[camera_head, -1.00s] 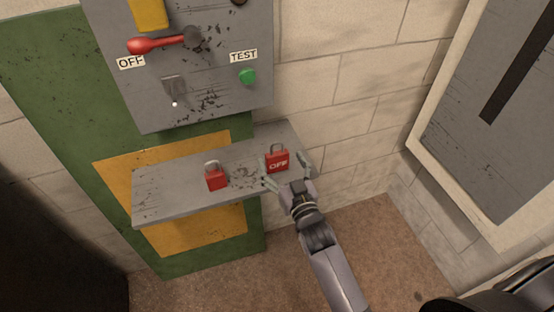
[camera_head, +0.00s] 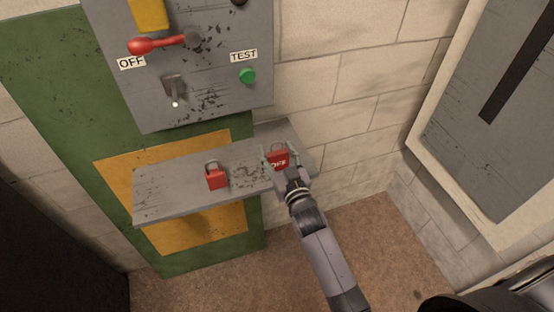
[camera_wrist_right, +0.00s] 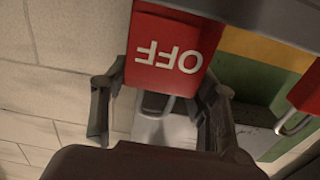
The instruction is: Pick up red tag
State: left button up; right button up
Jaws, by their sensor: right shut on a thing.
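The red tag (camera_head: 278,153), marked OFF in white, is at the right end of the grey shelf (camera_head: 160,201). My right gripper (camera_head: 281,162) is shut on it, with one finger at each side. In the right wrist view the tag (camera_wrist_right: 172,48) appears upside down between the two fingers (camera_wrist_right: 157,100), with a grey metal loop below its lettering. Whether the tag still touches the shelf cannot be told. My left gripper is out of view.
A red padlock (camera_head: 216,178) stands on the shelf, left of the tag. Above is a grey panel (camera_head: 222,105) with a red-handled lever (camera_head: 150,46), a toggle switch (camera_head: 174,84) and a green button (camera_head: 247,76). A block wall (camera_head: 345,90) rises behind the right side.

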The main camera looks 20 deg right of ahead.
jog(key=c, duration=0.5)
jog(key=shift+c, duration=0.2)
notch_tip(320, 180, up, 20)
jog(key=p, duration=0.1)
